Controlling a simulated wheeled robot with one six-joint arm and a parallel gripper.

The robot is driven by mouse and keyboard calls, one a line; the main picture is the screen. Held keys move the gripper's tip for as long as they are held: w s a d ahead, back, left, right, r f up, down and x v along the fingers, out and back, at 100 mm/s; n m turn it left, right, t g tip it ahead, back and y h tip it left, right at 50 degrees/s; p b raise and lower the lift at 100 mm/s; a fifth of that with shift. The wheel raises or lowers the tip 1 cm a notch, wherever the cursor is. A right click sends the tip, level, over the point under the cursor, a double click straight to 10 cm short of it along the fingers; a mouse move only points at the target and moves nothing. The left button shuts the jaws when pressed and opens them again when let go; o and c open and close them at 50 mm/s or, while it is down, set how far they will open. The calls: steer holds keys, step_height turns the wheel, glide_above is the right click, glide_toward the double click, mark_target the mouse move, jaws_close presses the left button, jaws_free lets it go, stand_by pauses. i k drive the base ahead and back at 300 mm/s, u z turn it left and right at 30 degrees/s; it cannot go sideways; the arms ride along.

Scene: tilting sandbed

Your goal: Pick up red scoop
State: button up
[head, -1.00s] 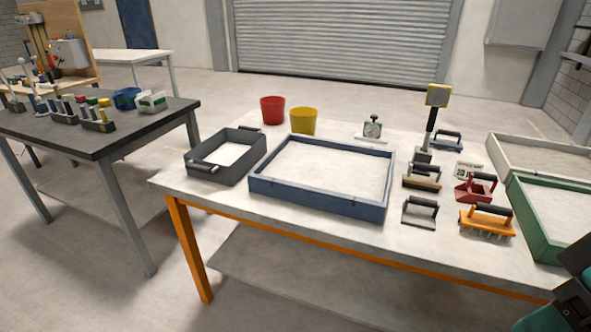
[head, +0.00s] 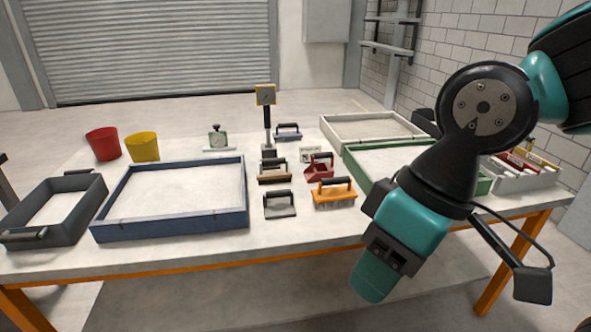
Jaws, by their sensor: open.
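The red scoop (head: 318,170) stands on the white-topped table, right of the middle of the head view. It is a red scoop with a black bar handle on top. It sits just behind an orange rake-like tool and right of a brown-edged tool. My gripper (head: 371,281) hangs at the lower right, in front of the table's near edge, and points down and left. It is well apart from the scoop, and nothing shows in it. Its jaws are seen side-on, so the gap between them does not show clearly.
The orange rake (head: 334,194) and a grey tool (head: 280,205) lie in front of the scoop. A brown-edged tool (head: 274,175) is close on its left, a small card (head: 311,153) behind it. A green-walled tray (head: 357,180) is to the right, a blue tray (head: 170,228) to the left.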

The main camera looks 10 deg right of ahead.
mark_target(320, 165)
steer(key=u, duration=0.15)
steer(key=i, duration=1.45)
steer(key=u, duration=0.25)
